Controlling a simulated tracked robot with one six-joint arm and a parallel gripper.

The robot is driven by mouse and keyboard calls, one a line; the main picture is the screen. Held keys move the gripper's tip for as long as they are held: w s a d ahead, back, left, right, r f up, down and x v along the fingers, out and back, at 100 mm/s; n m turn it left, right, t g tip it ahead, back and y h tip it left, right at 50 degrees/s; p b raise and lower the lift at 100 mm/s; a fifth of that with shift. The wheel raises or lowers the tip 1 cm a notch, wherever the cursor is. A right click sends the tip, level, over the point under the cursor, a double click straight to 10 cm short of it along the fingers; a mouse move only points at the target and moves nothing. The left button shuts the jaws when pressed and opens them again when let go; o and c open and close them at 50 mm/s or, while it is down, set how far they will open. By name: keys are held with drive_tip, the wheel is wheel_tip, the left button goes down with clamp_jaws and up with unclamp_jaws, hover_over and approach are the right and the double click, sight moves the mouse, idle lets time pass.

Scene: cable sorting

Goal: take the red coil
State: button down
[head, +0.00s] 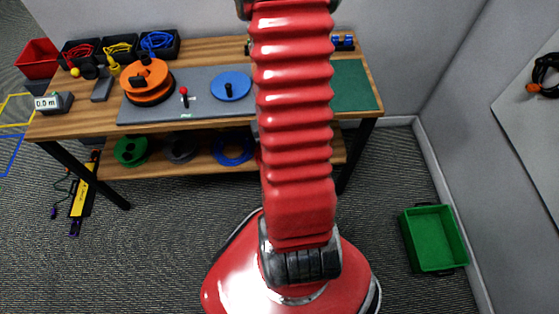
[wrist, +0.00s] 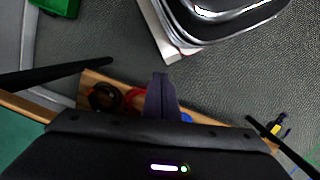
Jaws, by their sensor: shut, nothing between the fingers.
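A red coil (wrist: 135,97) lies on the wooden lower shelf (wrist: 94,77) in the wrist view, just left of my fingers, which partly cover it. A black coil (wrist: 104,97) lies left of it. My gripper (wrist: 160,77) is shut and empty, with its fingertips pointing up the picture over the shelf. In the head view my red arm hides the gripper and this stretch of shelf. Red cable (head: 79,51) also shows there in a black bin at the back left of the tabletop.
Green (head: 130,151), dark grey (head: 180,149) and blue (head: 233,150) reels lie on the lower shelf. The tabletop holds an orange reel (head: 147,80), a blue disc (head: 231,86) and a green mat (head: 353,86). A green crate (head: 434,238) stands on the floor at right. Table legs flank the shelf.

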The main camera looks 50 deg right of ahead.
drive_tip(key=w+a+r+n+t, duration=0.2)
drive_tip(key=a+r+n+t, duration=0.1)
drive_tip(key=a+r, duration=0.9)
drive_tip(key=w+a+r+n+t, duration=0.3)
drive_tip(key=a+r, duration=1)
drive_tip(key=r, duration=0.6)
drive_tip(key=shift+a+r+n+t, duration=0.25)
drive_tip(key=shift+n+t, duration=0.15)
drive_tip(key=shift+t, duration=0.3)
drive_tip(key=shift+d, duration=0.2)
